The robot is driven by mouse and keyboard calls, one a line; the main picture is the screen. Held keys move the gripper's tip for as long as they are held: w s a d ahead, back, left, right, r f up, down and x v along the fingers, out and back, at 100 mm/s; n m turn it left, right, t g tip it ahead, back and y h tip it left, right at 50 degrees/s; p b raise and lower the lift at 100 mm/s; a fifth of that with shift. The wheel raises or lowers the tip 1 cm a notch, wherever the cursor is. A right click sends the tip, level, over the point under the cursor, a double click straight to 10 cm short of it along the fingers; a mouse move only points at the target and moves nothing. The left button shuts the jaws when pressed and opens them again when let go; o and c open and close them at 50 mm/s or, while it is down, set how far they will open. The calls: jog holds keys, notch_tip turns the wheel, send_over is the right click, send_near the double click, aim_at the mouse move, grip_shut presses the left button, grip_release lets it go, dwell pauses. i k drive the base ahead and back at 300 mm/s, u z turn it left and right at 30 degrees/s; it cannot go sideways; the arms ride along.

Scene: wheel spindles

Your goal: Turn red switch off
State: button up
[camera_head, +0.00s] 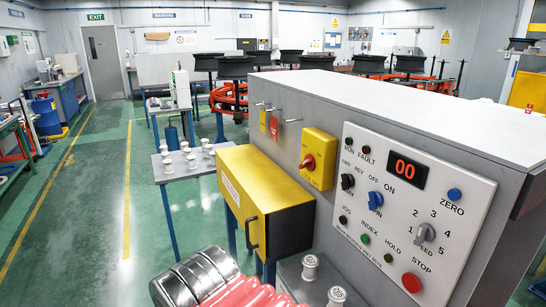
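A red rotary switch (308,163) sits on a yellow box (321,150) fixed to the grey side of a large machine cabinet. The box is left of the white control panel. The switch handle is small in view, and I cannot tell which setting it points to. The panel's display (407,170) is lit and reads 00. Nothing covers the switch.
The white control panel (366,222) carries several knobs and buttons, including a red STOP button (411,282). A yellow-lidded box (262,173) with a handle juts out left of the switch. Spools (310,266) stand below.

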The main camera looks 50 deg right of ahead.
aim_at(309, 162)
jog(key=u, duration=0.05)
jog(key=i, duration=1.05)
